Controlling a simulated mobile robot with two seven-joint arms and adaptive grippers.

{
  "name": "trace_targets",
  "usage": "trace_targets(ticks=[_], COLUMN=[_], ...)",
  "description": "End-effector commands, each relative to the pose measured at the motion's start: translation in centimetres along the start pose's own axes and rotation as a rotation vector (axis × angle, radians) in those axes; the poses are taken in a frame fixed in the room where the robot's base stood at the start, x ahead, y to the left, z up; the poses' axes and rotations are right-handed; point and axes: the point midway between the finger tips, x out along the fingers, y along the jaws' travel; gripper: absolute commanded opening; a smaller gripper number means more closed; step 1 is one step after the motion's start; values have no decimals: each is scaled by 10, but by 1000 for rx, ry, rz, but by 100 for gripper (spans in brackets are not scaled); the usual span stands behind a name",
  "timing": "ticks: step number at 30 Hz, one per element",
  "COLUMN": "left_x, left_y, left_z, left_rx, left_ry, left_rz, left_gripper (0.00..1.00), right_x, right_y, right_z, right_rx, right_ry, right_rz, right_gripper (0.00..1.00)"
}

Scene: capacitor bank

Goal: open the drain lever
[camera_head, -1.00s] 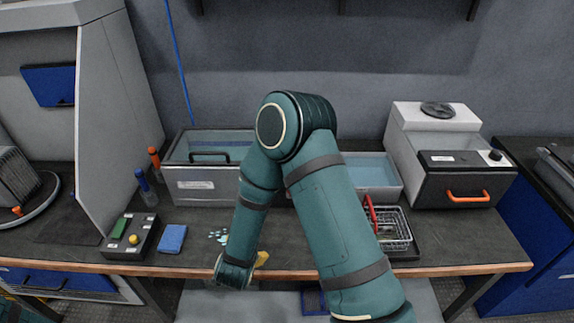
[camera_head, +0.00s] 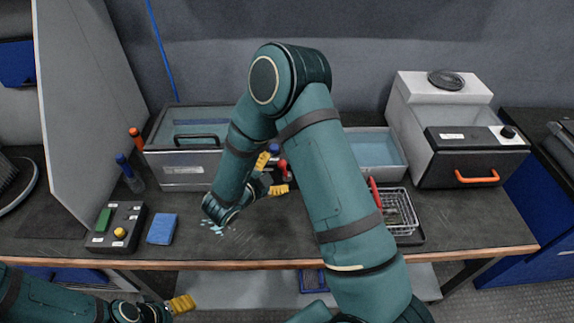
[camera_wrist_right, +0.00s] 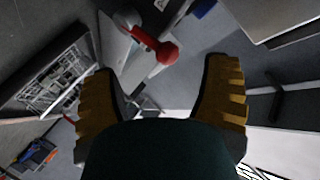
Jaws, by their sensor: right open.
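A red-ended lever shows just beyond the right gripper in the head view (camera_head: 283,166), partly hidden by my right arm. In the right wrist view its round red end (camera_wrist_right: 165,52) sits on a short red stem, ahead of the fingers and between their directions. My right gripper (camera_head: 271,175) has its yellow fingers spread and empty. In the right wrist view the fingers (camera_wrist_right: 165,90) are wide apart, and neither appears to touch the lever. My left gripper (camera_head: 182,304) is at the lower left, in front of the bench; only one yellow fingertip pad shows clearly.
A grey tank with a black handle (camera_head: 185,170) and a pale basin (camera_head: 378,150) stand at the back. A wire basket (camera_head: 399,209) is right of my arm. A button box (camera_head: 117,228) and a blue pad (camera_head: 162,229) lie left. The bench front between is mostly clear.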

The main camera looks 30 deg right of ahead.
Motion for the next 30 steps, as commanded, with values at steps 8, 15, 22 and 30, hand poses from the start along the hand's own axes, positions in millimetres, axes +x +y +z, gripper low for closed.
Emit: trace_targets(ticks=[8, 15, 22, 30], left_x=[7, 9, 9, 9], left_y=[-2, -3, -3, -3], left_z=[-1, -1, -1, -1], left_rx=[1, 1, 1, 1], left_ry=[4, 5, 5, 5], left_rz=[0, 0, 0, 0], left_gripper=[72, 72, 72, 72], right_x=[48, 64, 65, 64], right_y=[1, 0, 0, 0], right_z=[0, 0, 0, 0], right_rx=[0, -1, -1, -1], right_ry=[2, -1, -1, -1], right_rz=[2, 0, -1, -1], right_gripper=[75, 75, 75, 2])
